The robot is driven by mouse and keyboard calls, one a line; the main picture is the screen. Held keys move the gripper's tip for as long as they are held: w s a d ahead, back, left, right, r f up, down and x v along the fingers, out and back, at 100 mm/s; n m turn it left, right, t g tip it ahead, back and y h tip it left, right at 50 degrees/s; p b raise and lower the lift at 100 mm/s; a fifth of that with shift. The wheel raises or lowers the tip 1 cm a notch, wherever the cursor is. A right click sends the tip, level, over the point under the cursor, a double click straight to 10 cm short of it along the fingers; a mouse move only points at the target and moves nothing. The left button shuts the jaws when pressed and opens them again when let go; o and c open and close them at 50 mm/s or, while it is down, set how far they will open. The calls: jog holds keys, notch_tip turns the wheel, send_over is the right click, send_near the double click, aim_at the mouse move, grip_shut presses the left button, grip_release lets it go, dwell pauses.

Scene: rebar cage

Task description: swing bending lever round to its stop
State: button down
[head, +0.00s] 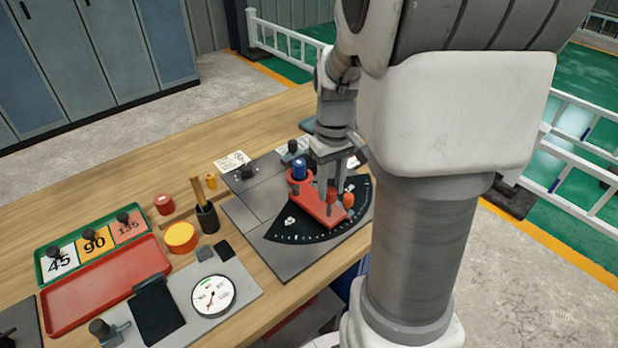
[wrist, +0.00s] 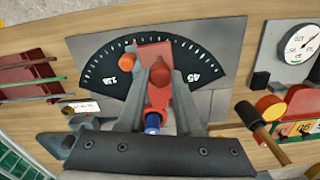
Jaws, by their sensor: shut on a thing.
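The red bending lever (head: 312,203) lies over a black fan-shaped angle scale (head: 283,234) on a grey plate. A blue pin (head: 299,170) stands at its pivot end. In the wrist view the lever (wrist: 152,50) points across the middle of the scale (wrist: 100,70), between the 135-side mark and the 45 mark. My gripper (head: 331,197) is above the lever, its fingers closed around the lever's red upright handle (wrist: 160,73). An orange peg (head: 348,199) stands beside the lever's outer end; it also shows in the wrist view (wrist: 127,62). The fingers partly hide the handle.
A green holder (head: 42,262) carries 45, 90 and 135 blocks. Thin rods (wrist: 30,80) lie in the wrist view.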

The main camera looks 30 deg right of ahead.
jog(key=shift+d+r+n, duration=0.1)
jog(key=shift+d+n, duration=0.3)
jog(key=shift+d, duration=0.2)
jog(key=shift+w+d, duration=0.1)
jog(key=c, duration=1)
grip_release()
jog(key=o, duration=0.4)
jog(key=shift+d, duration=0.2)
jog(key=shift+a, duration=0.1)
jog(key=shift+a, duration=0.2)
notch_tip(320, 180, up, 17)
jog(key=p, duration=0.3)
jog(key=shift+r, duration=0.15)
